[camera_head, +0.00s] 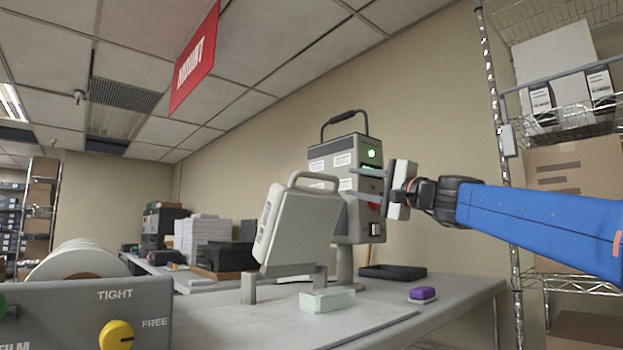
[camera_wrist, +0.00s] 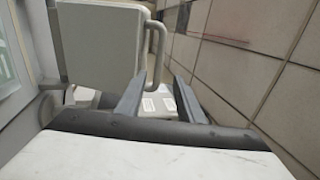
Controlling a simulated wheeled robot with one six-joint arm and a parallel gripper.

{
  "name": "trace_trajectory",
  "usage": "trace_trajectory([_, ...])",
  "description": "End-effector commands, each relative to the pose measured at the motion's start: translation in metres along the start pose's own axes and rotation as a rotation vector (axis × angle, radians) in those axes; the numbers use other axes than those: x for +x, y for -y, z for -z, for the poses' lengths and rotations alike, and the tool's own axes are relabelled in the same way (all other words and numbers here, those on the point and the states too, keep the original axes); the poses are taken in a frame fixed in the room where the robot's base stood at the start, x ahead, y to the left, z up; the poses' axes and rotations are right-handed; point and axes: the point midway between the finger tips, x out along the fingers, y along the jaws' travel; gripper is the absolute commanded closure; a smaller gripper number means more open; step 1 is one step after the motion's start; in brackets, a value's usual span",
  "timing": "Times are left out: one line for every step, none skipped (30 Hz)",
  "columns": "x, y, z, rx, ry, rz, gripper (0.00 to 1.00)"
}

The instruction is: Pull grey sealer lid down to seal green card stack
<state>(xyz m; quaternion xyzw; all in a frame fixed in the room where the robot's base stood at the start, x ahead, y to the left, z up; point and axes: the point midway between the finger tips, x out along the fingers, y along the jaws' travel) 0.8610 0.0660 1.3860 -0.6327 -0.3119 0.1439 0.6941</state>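The grey sealer lid (camera_head: 298,228) stands raised and tilted over the table in the head view, with a bar handle (camera_head: 313,176) along its top. The lid (camera_wrist: 100,42) also fills the upper left of the wrist view, its handle (camera_wrist: 162,42) on its right side. The pale green card stack (camera_head: 327,300) lies on the table below the lid. My gripper (camera_head: 349,183) is open and empty, right of the handle, fingers pointing left. In the wrist view the handle shows beyond my gripper (camera_wrist: 159,80), roughly between the fingers; I see no contact.
A grey machine (camera_head: 346,160) with a green light stands behind the lid, close to my fingers. A purple block (camera_head: 422,293) and a black tray (camera_head: 392,272) lie on the table (camera_head: 455,290) to the right. A grey panel with a yellow knob (camera_head: 116,335) is at front left.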

Motion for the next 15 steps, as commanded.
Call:
trace_trajectory([0.007, -0.002, 0.0, 0.002, 0.002, -0.001, 0.66])
trace_trajectory([0.011, -0.002, 0.0, 0.002, 0.003, -0.002, 0.66])
trace_trajectory([0.017, -0.001, -0.001, 0.002, 0.002, -0.001, 0.66])
trace_trajectory([0.022, -0.001, -0.001, 0.002, 0.003, -0.001, 0.66])
trace_trajectory([0.027, -0.002, -0.001, 0.002, 0.003, -0.001, 0.66])
trace_trajectory([0.035, -0.002, -0.001, 0.002, 0.003, -0.001, 0.66])
trace_trajectory([0.04, -0.001, -0.001, 0.002, 0.003, -0.001, 0.66])
trace_trajectory([0.045, -0.002, -0.001, 0.002, 0.002, -0.002, 0.66])
trace_trajectory([0.052, -0.002, -0.001, 0.002, 0.003, -0.002, 0.66])
trace_trajectory([0.058, -0.002, -0.001, 0.001, 0.003, -0.001, 0.66])
trace_trajectory([0.063, -0.002, -0.001, 0.001, 0.002, -0.001, 0.66])
trace_trajectory([0.07, -0.002, 0.0, 0.001, 0.002, -0.001, 0.66])
trace_trajectory([0.075, -0.002, -0.001, 0.001, 0.003, -0.002, 0.66])
trace_trajectory([0.08, -0.002, -0.001, 0.001, 0.003, -0.001, 0.66])
trace_trajectory([0.087, -0.002, -0.001, 0.001, 0.002, -0.001, 0.66])
